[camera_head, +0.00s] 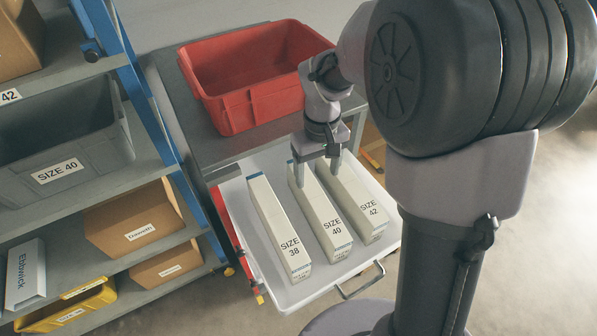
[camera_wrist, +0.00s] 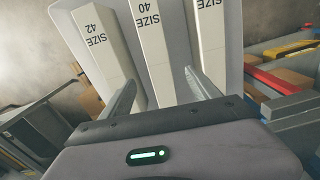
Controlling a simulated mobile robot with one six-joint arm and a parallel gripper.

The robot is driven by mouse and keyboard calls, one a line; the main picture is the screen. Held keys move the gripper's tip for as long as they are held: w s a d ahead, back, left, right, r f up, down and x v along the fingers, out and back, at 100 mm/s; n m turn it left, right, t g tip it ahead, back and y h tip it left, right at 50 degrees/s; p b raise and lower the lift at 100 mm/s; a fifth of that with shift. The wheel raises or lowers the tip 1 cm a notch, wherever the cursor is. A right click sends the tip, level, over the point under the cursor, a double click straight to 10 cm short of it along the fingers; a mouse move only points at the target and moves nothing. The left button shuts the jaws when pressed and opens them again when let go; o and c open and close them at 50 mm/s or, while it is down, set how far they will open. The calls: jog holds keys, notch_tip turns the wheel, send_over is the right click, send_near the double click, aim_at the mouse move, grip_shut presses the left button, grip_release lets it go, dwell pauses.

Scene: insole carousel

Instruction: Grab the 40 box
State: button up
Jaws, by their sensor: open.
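The size 40 box (camera_head: 319,218) is a long white box lying in the middle of a white tray (camera_head: 288,294). The size 38 box (camera_head: 278,226) lies to its left and the size 42 box (camera_head: 352,201) to its right. My gripper (camera_head: 316,180) is open at the far end of the size 40 box, with its fingers pointing down. In the wrist view the size 40 box (camera_wrist: 151,50) runs between the two fingers of my gripper (camera_wrist: 162,88), with the size 42 box (camera_wrist: 100,45) on the left. Whether the fingers touch the box I cannot tell.
A red bin (camera_head: 245,85) stands on the grey table (camera_head: 180,105) behind the tray. A shelf rack on the left holds a grey SIZE 40 bin (camera_head: 60,145), cardboard boxes (camera_head: 135,220) and a yellow bin (camera_head: 70,308). Open floor lies to the right.

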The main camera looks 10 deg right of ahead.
aim_at(318, 198)
jog(key=f+b, duration=0.1)
jog(key=f, duration=0.2)
jog(key=f+b, duration=0.1)
jog(key=f, duration=0.2)
jog(key=f+b, duration=0.1)
jog(key=f, duration=0.2)
jog(key=shift+s+d+f, duration=0.15)
jog(key=shift+d, duration=0.1)
jog(key=f+b, duration=0.3)
jog(key=f, duration=0.2)
jog(key=shift+w+f, duration=0.1)
jog(key=shift+w, duration=0.1)
jog(key=shift+r, duration=0.2)
jog(key=shift+c, duration=0.2)
jog(key=shift+a, duration=0.1)
jog(key=c, duration=1.5)
grip_shut()
jog(key=shift+r, duration=0.15)
